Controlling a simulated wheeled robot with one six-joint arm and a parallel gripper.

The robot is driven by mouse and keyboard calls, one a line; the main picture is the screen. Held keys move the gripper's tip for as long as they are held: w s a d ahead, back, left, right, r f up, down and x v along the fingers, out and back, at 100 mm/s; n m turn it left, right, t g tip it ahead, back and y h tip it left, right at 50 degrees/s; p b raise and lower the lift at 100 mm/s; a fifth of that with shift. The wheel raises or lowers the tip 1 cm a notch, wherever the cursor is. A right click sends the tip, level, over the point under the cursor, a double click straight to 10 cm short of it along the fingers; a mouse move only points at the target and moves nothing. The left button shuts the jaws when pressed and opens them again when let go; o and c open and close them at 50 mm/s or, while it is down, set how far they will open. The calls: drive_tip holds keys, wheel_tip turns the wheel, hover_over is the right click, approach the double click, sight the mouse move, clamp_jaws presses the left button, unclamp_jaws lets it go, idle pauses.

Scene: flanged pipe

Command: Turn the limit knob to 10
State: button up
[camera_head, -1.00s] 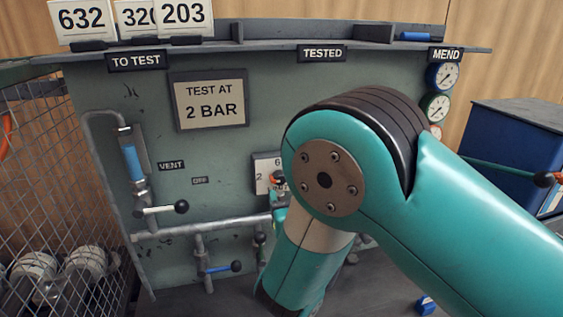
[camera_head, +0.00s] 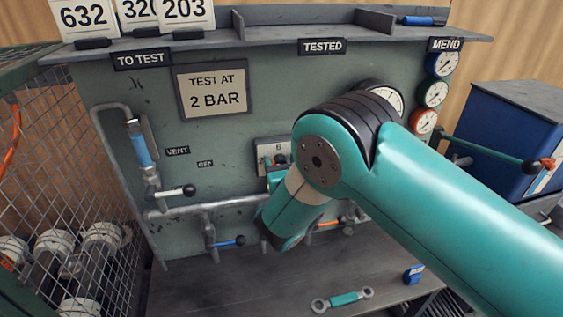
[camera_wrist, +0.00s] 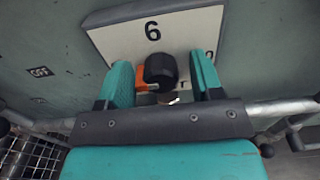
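The limit knob (camera_wrist: 160,68) is a black knob on a white dial plate (camera_wrist: 115,38) in the wrist view. A "6" shows at the plate's top; a mark at its right is partly hidden by a finger. An orange piece (camera_wrist: 143,84) shows at the knob's lower left. My gripper (camera_wrist: 161,76) is open, with one teal finger on each side of the knob and a visible gap to each. In the head view the dial plate (camera_head: 263,146) is partly covered by my arm, and the fingers are mostly hidden.
A pipe with a blue-handled valve (camera_head: 228,243) and a black-tipped vent lever (camera_head: 188,190) lie left of the dial. Gauges (camera_head: 432,93) line the panel's right. A wrench (camera_head: 343,299) and a blue piece (camera_head: 413,274) lie on the bench. A mesh cage (camera_head: 60,170) stands left.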

drive_tip(key=c, duration=0.9)
